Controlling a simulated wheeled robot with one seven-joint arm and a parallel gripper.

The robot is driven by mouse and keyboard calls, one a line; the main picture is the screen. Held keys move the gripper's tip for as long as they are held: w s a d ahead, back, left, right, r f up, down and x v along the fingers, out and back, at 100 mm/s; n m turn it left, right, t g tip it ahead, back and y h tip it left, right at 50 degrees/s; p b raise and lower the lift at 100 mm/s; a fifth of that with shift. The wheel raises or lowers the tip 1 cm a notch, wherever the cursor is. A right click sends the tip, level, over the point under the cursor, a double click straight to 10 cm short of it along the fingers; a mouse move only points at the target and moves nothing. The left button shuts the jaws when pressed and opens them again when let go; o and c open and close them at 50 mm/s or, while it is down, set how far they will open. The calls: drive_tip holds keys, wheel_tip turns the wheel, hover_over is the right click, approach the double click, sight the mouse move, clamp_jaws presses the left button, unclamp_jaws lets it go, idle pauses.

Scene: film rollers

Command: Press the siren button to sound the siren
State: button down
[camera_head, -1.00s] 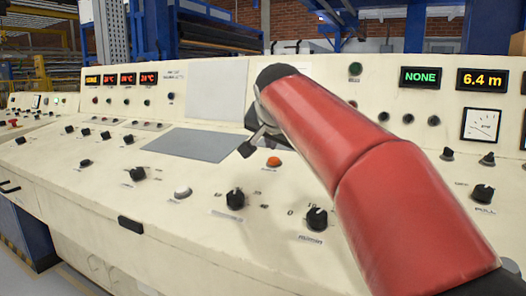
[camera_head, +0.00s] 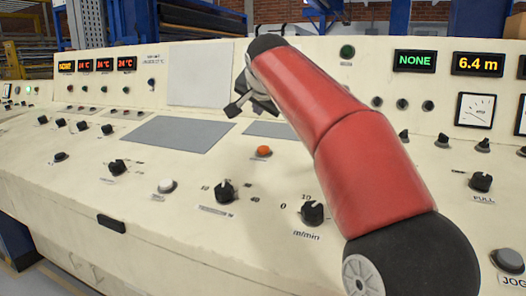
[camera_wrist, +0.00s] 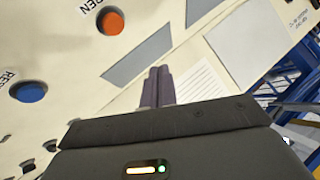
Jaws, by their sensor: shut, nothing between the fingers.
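The orange button (camera_head: 263,151) is on the sloping cream console, right of centre. In the wrist view an orange-red button (camera_wrist: 110,22) is at upper left, beside a partly cut label ending in "EN". My gripper (camera_head: 232,109) is above and left of the orange button in the head view, apart from it. In the wrist view the fingers (camera_wrist: 157,72) are together and empty, pointing up the picture over the console, with the button to their left. My red arm comes in from the right.
A blue button (camera_wrist: 30,91) labelled "RES" is at left in the wrist view. A white button (camera_head: 166,186) and black knobs (camera_head: 225,191) are nearer me. A green button (camera_head: 347,51) is on the upright panel. A grey plate (camera_head: 178,134) lies flat left of the orange button.

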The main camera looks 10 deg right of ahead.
sight(262, 146)
drive_tip(key=f+b, duration=0.2)
drive_tip(key=w+f+b, duration=0.1)
drive_tip(key=f+b, duration=0.1)
drive_tip(key=f, duration=0.1)
drive_tip(key=d+f+b, duration=0.1)
drive_tip(key=f+b, duration=0.1)
drive_tip(key=shift+w+f, duration=0.25)
drive_tip(key=shift+f, duration=0.15)
idle(1.6)
drive_tip(key=shift+d+f, duration=0.1)
drive_tip(key=shift+f, duration=0.3)
drive_tip(key=shift+w+f+b, duration=0.15)
drive_tip(key=shift+f+b, duration=0.35)
idle(0.7)
drive_tip(key=shift+r, duration=0.15)
drive_tip(key=shift+r+p, duration=0.75)
drive_tip(key=shift+p, duration=0.05)
drive_tip(key=r+p, duration=0.2)
drive_tip(key=r, duration=0.1)
drive_tip(key=s+r+p, duration=0.1)
drive_tip(key=p, duration=0.1)
drive_tip(key=shift+s+a+r, duration=0.1)
drive_tip(key=shift+a+r, duration=0.3)
